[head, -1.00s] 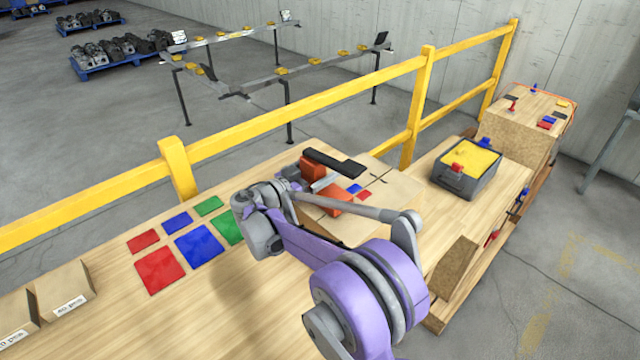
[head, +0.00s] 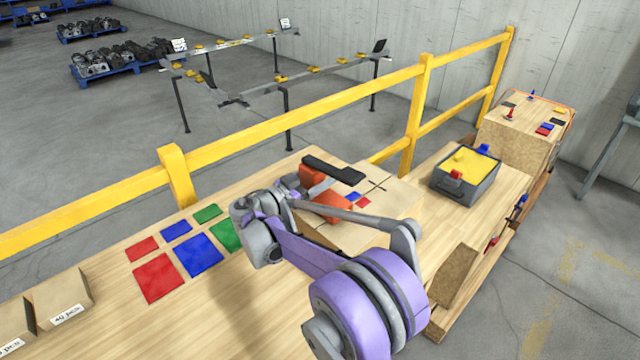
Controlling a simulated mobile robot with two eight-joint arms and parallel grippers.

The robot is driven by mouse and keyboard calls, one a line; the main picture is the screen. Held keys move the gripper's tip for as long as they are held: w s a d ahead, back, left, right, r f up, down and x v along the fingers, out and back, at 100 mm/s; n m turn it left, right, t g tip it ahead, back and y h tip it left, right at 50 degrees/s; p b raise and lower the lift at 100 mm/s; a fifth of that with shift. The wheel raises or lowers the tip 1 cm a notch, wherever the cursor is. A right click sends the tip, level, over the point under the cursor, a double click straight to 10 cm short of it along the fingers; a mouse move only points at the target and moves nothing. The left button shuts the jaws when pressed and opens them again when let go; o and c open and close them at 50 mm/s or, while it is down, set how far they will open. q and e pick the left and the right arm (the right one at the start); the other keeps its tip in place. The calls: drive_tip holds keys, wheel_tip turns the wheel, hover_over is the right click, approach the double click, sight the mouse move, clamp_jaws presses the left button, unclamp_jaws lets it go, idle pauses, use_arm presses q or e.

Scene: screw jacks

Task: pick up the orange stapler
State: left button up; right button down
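The orange stapler (head: 313,177) has an orange body and a long black top bar. It rests on a closed cardboard box (head: 385,222) on the wooden table. My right arm comes in from the bottom right, and its gripper (head: 301,190) is at the left side of the stapler. The wrist and forearm cover part of the gripper and of the stapler's lower side. A grey finger shows beside the orange body, but I cannot tell whether the fingers are apart or whether they touch it. My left gripper is not in view.
Red, blue and green mats lie left of my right wrist on the wooden table (head: 110,300). Small cardboard boxes (head: 62,297) stand at the far left. A grey crate (head: 467,188) with yellow contents is at the right. A yellow rail (head: 300,128) runs behind the table.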

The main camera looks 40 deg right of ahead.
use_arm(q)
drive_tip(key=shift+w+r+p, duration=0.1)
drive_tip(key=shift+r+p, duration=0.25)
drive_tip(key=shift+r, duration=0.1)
use_arm(e)
wheel_tip(320, 180, up, 10)
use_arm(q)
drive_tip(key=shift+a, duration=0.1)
